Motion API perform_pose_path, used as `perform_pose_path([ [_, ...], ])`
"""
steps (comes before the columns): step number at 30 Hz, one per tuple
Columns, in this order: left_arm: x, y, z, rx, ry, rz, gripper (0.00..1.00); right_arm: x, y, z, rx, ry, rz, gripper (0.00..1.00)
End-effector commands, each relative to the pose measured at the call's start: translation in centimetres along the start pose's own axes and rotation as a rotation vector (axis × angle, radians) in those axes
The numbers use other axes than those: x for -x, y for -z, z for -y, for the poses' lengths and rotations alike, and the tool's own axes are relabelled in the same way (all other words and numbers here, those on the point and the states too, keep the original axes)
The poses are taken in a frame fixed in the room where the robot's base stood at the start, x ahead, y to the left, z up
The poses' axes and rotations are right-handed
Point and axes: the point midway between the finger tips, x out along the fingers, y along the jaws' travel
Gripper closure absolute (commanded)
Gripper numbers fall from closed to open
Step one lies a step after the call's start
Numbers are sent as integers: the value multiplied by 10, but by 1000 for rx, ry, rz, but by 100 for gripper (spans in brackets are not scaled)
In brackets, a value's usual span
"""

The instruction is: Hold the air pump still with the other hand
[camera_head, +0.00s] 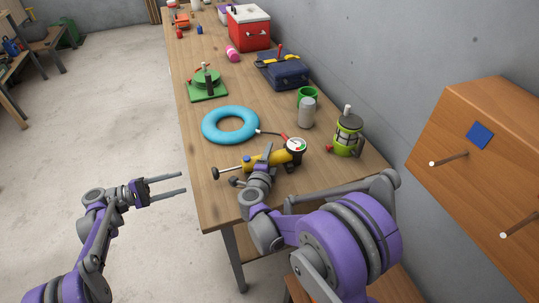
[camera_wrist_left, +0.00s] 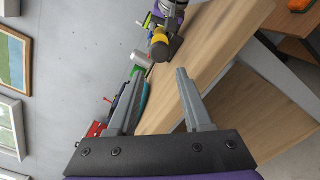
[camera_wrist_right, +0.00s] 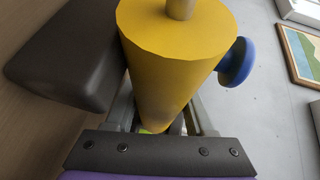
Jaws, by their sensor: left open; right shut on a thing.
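The air pump (camera_head: 252,164) lies on the near part of the workbench. It has a yellow barrel, a rod with a dark end pointing left and a round gauge (camera_head: 296,145) at its right. My right gripper (camera_head: 267,162) is shut on the barrel. In the right wrist view the yellow barrel (camera_wrist_right: 178,60) runs between the fingers, with a dark block and a blue knob beside it. My left gripper (camera_head: 184,184) is open and empty, off the bench's left edge and apart from the pump.
A blue ring (camera_head: 206,128) lies behind the pump; a hose runs from the gauge side towards it. A green lantern (camera_head: 348,138), a grey can (camera_head: 307,113) and a green mug (camera_head: 310,94) stand to the right. Floor is clear left of the workbench (camera_head: 188,112).

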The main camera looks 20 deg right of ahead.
Motion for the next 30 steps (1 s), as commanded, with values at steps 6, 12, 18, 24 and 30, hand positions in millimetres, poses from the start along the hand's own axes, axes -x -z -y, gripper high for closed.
perform_pose_path([
  [6, 0, 0, 0, 0, 0, 0, 50, 0, 0, 0, 0, 0, 0, 100],
  [12, 0, 0, 0, 0, 0, 0, 86, 0, 0, 0, 0, 0, 0, 100],
  [18, 7, 0, 0, 97, -1, -3, 100, 0, 0, 0, 0, 0, 0, 100],
  [24, 27, -1, 0, 432, -6, -7, 100, 0, 0, 0, 0, 0, 0, 100],
  [30, 46, -2, 1, 761, -11, -10, 100, 0, 0, 0, 0, 0, 0, 100],
])
